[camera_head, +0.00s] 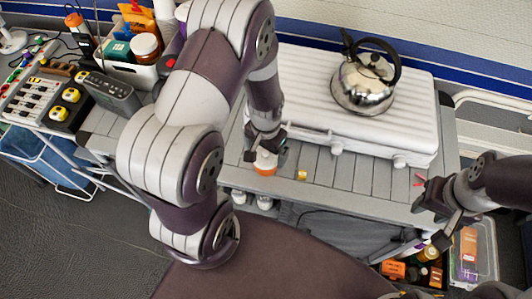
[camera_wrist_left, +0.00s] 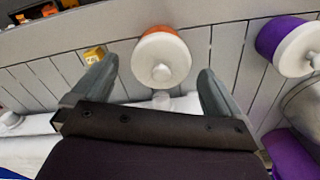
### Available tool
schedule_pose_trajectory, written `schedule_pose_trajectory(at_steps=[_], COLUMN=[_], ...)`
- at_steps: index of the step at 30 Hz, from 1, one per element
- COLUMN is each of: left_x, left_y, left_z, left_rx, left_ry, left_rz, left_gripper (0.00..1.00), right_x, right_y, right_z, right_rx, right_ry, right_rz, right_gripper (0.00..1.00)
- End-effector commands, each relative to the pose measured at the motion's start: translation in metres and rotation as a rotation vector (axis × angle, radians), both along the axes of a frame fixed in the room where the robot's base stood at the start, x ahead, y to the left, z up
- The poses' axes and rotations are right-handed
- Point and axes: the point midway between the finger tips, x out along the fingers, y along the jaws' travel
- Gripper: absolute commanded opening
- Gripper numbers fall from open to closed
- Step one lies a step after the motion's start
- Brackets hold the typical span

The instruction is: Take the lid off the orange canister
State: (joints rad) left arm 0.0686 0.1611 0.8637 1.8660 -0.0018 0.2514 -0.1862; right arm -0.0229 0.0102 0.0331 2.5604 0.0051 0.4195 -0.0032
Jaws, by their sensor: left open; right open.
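The orange canister (camera_head: 265,170) stands on the grey slatted table with its white lid (camera_head: 264,158) on top. In the left wrist view the round white lid (camera_wrist_left: 160,62) with a small knob faces the camera, and an orange edge (camera_wrist_left: 165,30) shows behind it. My left gripper (camera_head: 262,145) is just above the canister, partly covering it in the head view. In the left wrist view its open fingers lie on either side of the lid, with visible gaps. My right gripper (camera_head: 425,197) is open and empty over the table's right end.
A small yellow block (camera_head: 302,175) lies right of the canister. A white case (camera_head: 300,95) carrying a metal kettle (camera_head: 362,85) stands behind. The left wrist view shows a purple canister (camera_wrist_left: 268,42) with a white lid. A clear bin (camera_head: 487,250) stands below right.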

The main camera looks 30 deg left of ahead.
Motion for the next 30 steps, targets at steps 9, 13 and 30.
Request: schedule_pose_trajectory(at_steps=[9, 13, 30], left_x=[0.000, 0.000, 0.001], left_y=[0.000, 0.000, 0.000], left_z=[-0.008, -0.008, 0.011], left_rx=[0.000, 0.000, 0.000], left_ry=[-0.001, -0.001, -0.005], left_rz=[0.000, 0.000, 0.000], left_gripper=[0.90, 0.49, 0.48], right_x=[0.000, 0.000, 0.000], right_y=[0.000, 0.000, 0.000], right_z=[0.000, 0.000, -0.002], right_rx=[0.000, 0.000, 0.000], right_ry=[0.000, 0.000, 0.000], right_rz=[0.000, 0.000, 0.000], right_gripper=[0.43, 0.43, 0.43])
